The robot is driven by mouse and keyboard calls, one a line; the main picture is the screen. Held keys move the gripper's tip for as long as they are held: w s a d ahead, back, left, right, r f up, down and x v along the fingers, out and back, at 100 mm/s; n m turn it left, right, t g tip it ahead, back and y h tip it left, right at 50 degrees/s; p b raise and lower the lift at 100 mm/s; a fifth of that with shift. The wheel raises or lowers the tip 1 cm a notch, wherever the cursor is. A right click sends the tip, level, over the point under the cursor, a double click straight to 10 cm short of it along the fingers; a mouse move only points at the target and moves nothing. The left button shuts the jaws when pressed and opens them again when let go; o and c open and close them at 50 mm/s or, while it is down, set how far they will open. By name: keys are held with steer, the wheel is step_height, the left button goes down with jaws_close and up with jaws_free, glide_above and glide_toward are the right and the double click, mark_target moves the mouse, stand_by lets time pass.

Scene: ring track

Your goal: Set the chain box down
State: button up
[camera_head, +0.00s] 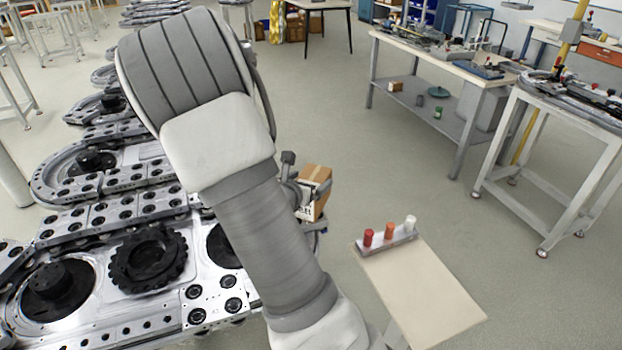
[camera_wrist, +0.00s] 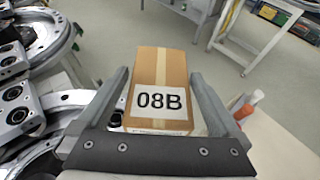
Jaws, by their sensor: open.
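A brown cardboard box (camera_wrist: 160,70) with tan tape and a white label reading 08B is in the middle of the wrist view. It is the only carton near my gripper, and I take it as the chain box. My gripper (camera_wrist: 159,76) is open, with one finger along each side of the box. Whether the fingers touch it is hard to tell. In the head view the box (camera_head: 317,185) shows beyond my arm, at the right of the metal track. My arm hides part of it, and what is under it is not visible.
The metal ring track (camera_head: 110,195) with black sprockets fills the left. A small beige side table (camera_head: 425,295) at lower right bears a rack of red, orange and white pieces (camera_head: 388,236). A workbench (camera_head: 440,60) stands farther back. Open floor lies between.

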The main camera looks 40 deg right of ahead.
steer(key=p+v, duration=0.1)
steer(key=v, duration=1)
steer(key=s+a+r+m+g+y, duration=0.1)
steer(key=s+r+m+g+y, duration=0.3)
steer(key=s+m, duration=0.85)
steer(key=s+a+r+m+t+y, duration=0.1)
steer(key=s+a+r+m+y, duration=0.1)
steer(key=a+m, duration=0.4)
steer(key=s+a+r+m+t+y, duration=0.1)
steer(key=s+a+r+m+y, duration=0.1)
steer(key=a+r+m+y, duration=0.3)
steer(key=a+r+m, duration=0.1)
steer(key=a, duration=0.3)
steer(key=shift+a+r, duration=0.25)
steer(key=shift+r, duration=0.15)
steer(key=shift+c, duration=0.2)
